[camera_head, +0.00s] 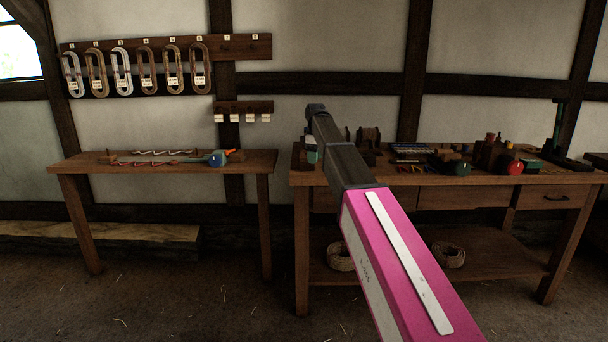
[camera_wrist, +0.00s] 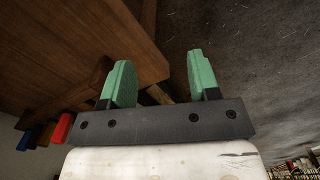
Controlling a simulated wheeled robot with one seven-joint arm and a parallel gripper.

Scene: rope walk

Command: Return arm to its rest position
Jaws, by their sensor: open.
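My gripper (camera_wrist: 158,62) shows in the wrist view as two green fingers standing wide apart on a dark bar, with nothing between them. A brown wooden bench (camera_wrist: 60,45) fills the left of that view, close to the left finger. In the head view my pink and grey arm reaches from the bottom right up to the front of the right workbench (camera_head: 455,181). Its far end stands out over the left part of that bench.
A left table (camera_head: 175,164) holds twisted cords and a blue round tool (camera_head: 217,158). The right bench carries a red ball (camera_head: 515,168) and several tools. Rope coils (camera_head: 449,255) lie on its lower shelf. Floor is clear between the tables.

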